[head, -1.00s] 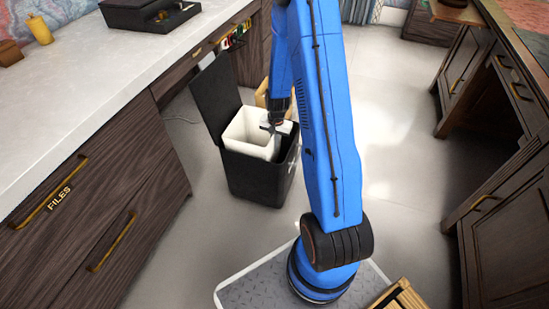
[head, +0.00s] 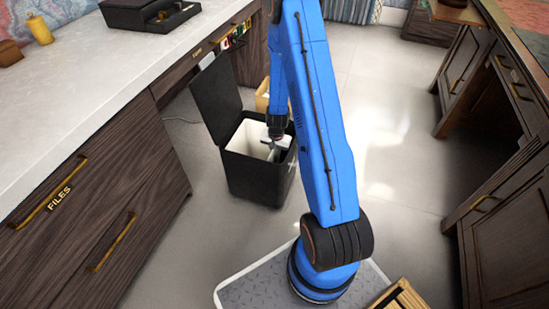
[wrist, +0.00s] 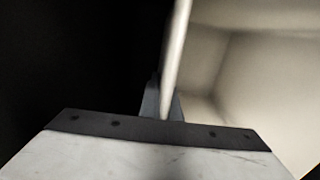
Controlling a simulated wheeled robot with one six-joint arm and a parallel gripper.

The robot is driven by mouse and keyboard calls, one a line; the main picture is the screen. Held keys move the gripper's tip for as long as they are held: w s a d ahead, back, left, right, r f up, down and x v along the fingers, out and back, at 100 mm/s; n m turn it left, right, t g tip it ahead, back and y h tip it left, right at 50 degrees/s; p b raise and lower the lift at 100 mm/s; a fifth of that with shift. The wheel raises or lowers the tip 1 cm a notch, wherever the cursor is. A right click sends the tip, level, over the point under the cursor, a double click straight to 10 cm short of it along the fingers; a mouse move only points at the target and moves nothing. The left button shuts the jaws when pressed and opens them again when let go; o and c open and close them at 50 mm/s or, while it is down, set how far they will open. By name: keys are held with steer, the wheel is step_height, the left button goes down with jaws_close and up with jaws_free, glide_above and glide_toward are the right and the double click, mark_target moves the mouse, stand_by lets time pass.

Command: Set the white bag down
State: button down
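The white bag (head: 246,137) is a pale, open-topped, box-like bag. It sits mostly inside the black bin (head: 256,181), its top near the bin's rim; its base is hidden. My gripper (head: 276,150) reaches down at the bag's right side. In the wrist view, my gripper (wrist: 162,102) has its fingers on either side of the bag's thin wall, closed on it. The bag's pale inside (wrist: 260,75) fills the right of that view, and the left is dark.
The bin's black lid (head: 214,98) stands open at its left, beside the desk drawers (head: 105,220). A tan container (head: 262,98) stands behind the bin. A wooden crate (head: 402,296) is at the bottom right. Floor (head: 400,150) to the right is clear.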

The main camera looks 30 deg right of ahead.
steer(key=shift+f, duration=0.6)
steer(key=c, duration=2)
jaws_free()
steer(key=r, duration=1.3)
steer(key=shift+s+d+r, duration=0.1)
steer(key=shift+s+r, duration=0.1)
steer(key=shift+r, duration=0.1)
steer(key=s+a+r+n+t, duration=0.1)
steer(key=s+a+r+n, duration=0.15)
steer(key=r, duration=0.55)
steer(key=s+a+r+n, duration=0.1)
steer(key=s+a+r, duration=0.25)
steer(key=r, duration=0.55)
steer(key=s+a+r+n+t, duration=0.1)
steer(key=s+a+r+n, duration=0.2)
steer(key=r, duration=0.5)
steer(key=s+a+r+n, duration=0.1)
steer(key=s+a+r, duration=0.1)
steer(key=s+r, duration=0.2)
steer(key=s+a+r+n+t, duration=0.1)
steer(key=s+r, duration=0.3)
steer(key=s, duration=0.6)
steer(key=s+a+r+n+t, duration=0.1)
steer(key=s+a+r+n, duration=0.1)
steer(key=s+a+r, duration=0.2)
steer(key=s, duration=0.3)
